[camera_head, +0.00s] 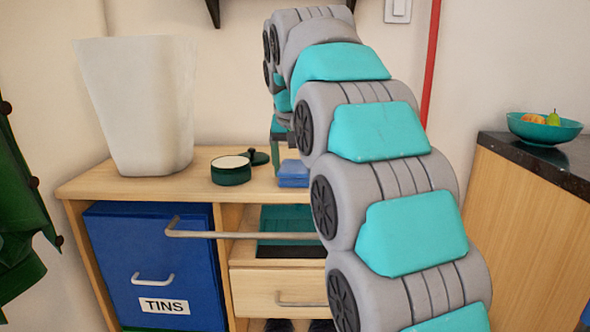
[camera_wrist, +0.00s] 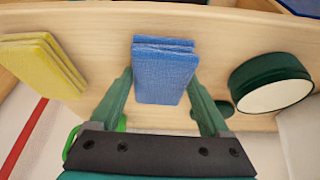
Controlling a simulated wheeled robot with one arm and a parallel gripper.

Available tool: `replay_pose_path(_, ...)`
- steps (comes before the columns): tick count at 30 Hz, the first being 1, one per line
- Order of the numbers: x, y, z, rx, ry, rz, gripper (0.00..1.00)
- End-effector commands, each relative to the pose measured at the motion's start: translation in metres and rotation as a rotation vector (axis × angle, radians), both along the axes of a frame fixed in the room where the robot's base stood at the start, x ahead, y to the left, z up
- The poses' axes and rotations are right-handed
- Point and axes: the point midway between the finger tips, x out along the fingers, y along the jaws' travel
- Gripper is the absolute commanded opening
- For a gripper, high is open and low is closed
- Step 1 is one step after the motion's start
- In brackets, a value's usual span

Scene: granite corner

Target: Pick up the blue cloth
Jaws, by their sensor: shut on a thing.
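The blue cloth (camera_head: 293,172) is a folded stack lying on the wooden cabinet top in the head view, partly hidden behind my arm. In the wrist view the blue cloth (camera_wrist: 165,72) sits upright in the picture between my two green fingers. My gripper (camera_wrist: 162,84) is shut on it, one finger at each side. In the head view my gripper (camera_head: 280,135) is above and just left of the cloth, largely hidden by my arm. I cannot tell any gap between the cloth and the top.
A folded yellow cloth (camera_wrist: 42,66) and a round dark green tin (camera_wrist: 271,82) flank the blue cloth. A white bin (camera_head: 137,105) stands on the cabinet's left. A blue box marked TINS (camera_head: 155,265) and a rail (camera_head: 240,235) are below. A fruit bowl (camera_head: 545,128) stands right.

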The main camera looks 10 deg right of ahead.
Motion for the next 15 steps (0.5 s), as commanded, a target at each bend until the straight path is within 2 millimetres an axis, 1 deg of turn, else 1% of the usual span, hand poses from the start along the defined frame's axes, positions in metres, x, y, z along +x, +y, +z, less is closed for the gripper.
replay_pose_path(5, 0.0, 0.0, 0.006, 0.0, 0.0, 0.0, 0.26)
replay_pose_path(15, 0.0, 0.0, 0.025, 0.0, -0.003, 0.0, 0.26)
